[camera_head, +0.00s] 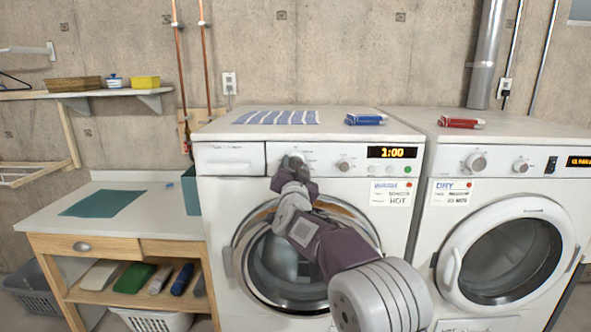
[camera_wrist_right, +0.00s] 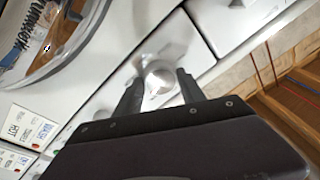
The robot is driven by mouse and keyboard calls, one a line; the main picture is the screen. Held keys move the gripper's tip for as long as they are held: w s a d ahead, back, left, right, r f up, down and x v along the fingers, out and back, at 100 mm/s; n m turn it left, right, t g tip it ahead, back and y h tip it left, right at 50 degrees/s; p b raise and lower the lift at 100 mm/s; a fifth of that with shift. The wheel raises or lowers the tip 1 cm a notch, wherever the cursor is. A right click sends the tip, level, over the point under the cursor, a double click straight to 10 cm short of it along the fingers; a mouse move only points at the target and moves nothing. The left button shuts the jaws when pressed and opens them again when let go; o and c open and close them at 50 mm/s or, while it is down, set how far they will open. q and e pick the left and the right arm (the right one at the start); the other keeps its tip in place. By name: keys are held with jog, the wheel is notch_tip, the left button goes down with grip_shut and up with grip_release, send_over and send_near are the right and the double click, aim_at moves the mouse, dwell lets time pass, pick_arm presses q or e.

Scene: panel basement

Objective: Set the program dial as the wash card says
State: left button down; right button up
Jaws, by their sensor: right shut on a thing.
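The washer (camera_head: 232,184) has two round dials on its front panel. My right gripper (camera_head: 293,168) reaches up to the left one, the program dial (camera_head: 296,159), and partly covers it. In the right wrist view the right gripper (camera_wrist_right: 158,92) has one finger on each side of the silver program dial (camera_wrist_right: 158,80), shut on it. The dial's pointer and marks are too blurred to read. The wash card (camera_head: 391,193) is stuck at the washer's upper right; its last line reads HOT, and the middle line is too small to read. My left gripper is not in view.
The second washer dial (camera_head: 345,165) sits right of my gripper, before a display (camera_head: 391,153) showing 1:00. The dryer (camera_head: 505,195) with its own card (camera_head: 452,192) stands at right. A striped cloth (camera_head: 277,117) lies on the washer. A wooden bench (camera_head: 135,222) is at left.

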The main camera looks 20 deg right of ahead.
jog(key=shift+a+f+m, duration=0.1)
jog(key=shift+f+m, duration=0.1)
jog(key=shift+m, duration=0.3)
jog(key=o, duration=1.4)
jog(key=shift+r, duration=0.1)
jog(key=shift+s+a, duration=0.1)
jog(key=shift+s, duration=0.25)
jog(key=b+v, duration=0.2)
jog(key=v, duration=0.6)
jog(key=shift+a, duration=0.1)
